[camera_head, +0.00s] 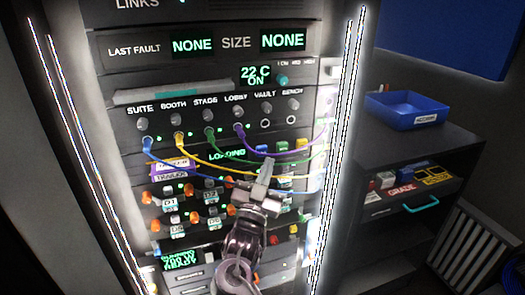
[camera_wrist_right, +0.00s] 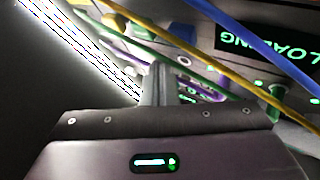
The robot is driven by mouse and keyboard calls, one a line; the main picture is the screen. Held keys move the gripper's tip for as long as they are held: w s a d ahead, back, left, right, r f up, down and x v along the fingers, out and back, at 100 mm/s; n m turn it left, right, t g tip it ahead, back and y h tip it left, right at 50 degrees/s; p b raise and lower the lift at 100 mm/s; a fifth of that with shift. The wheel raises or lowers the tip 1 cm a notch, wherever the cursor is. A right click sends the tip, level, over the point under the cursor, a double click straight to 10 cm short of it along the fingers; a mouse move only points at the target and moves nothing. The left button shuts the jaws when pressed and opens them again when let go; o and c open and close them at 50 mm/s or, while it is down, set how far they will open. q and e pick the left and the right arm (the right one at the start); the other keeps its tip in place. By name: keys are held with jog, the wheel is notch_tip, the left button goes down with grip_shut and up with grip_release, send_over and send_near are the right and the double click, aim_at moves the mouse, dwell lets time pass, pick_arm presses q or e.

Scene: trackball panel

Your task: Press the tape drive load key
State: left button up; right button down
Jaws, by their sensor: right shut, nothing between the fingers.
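The rack unit with a green display reading LOADING (camera_head: 226,154) sits mid-rack, behind drooping patch cables. The display also shows upside down in the wrist view (camera_wrist_right: 270,38). Small coloured keys, including a green key (camera_head: 283,147) and a yellow one (camera_head: 302,143), sit right of the display. I cannot read which is the load key. My right gripper (camera_head: 266,167) is shut and empty, its tip just below these keys in the head view. Its shut fingers (camera_wrist_right: 158,78) point at the panel in the wrist view; contact cannot be told. My left gripper is not in view.
Blue, yellow, green and purple cables (camera_head: 190,153) hang across the unit, close to my right fingers. Rows of orange-knobbed modules (camera_head: 170,204) lie below. A dark shelf at right bears a blue tray (camera_head: 405,110).

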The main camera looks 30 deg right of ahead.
jog(key=shift+s+a+p, duration=0.2)
jog(key=shift+s+p, duration=0.05)
jog(key=shift+s, duration=0.6)
jog(key=shift+s+a+p, duration=0.15)
jog(key=shift+s+p, duration=0.05)
jog(key=shift+s, duration=0.6)
